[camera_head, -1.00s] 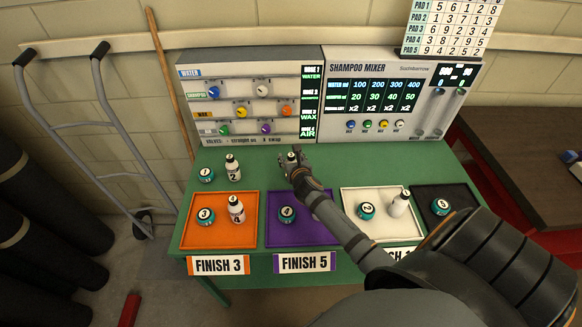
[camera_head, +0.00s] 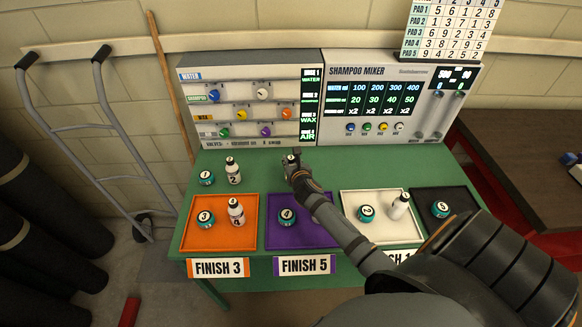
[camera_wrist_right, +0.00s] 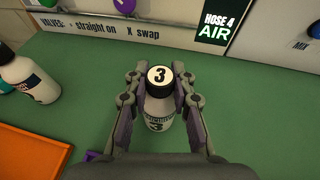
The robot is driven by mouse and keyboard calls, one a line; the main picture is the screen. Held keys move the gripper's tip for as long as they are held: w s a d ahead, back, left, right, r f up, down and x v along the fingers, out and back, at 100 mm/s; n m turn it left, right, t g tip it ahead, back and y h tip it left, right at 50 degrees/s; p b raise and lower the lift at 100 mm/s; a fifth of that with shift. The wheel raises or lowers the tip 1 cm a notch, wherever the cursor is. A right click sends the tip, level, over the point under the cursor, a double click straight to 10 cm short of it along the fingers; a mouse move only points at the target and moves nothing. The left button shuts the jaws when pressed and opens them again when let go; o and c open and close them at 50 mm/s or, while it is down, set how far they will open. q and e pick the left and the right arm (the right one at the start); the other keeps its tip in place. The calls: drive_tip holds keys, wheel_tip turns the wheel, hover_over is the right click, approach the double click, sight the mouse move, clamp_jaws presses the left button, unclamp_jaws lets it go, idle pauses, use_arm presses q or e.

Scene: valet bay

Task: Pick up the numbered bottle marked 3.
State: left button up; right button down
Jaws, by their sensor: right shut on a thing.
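The bottle marked 3 (camera_wrist_right: 160,110) is white with a black cap and a round 3 label on top. It is upright between the fingers of my right gripper (camera_wrist_right: 161,95), which is shut on it. In the head view, my right gripper (camera_head: 293,172) is on the green table behind the purple tray, and only the bottle's cap (camera_head: 291,158) shows above the fingers. I cannot tell whether the bottle's base touches the table. My left gripper is not in view.
The bottle marked 2 (camera_head: 233,171) and a teal jar (camera_head: 207,178) stand to the left. The orange tray (camera_head: 222,244), purple tray (camera_head: 300,241), white tray (camera_head: 385,237) and black tray (camera_head: 460,195) line the front. The mixer panel (camera_head: 385,100) stands behind.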

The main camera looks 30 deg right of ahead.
drive_tip(key=shift+r, duration=0.35)
wheel_tip(320, 180, up, 3)
drive_tip(key=shift+f+p, duration=0.1)
drive_tip(key=shift+p, duration=0.35)
drive_tip(key=s+r+p, duration=0.2)
drive_tip(key=s+r, duration=0.7)
drive_tip(key=s, duration=0.5)
drive_tip(key=shift+r, duration=0.25)
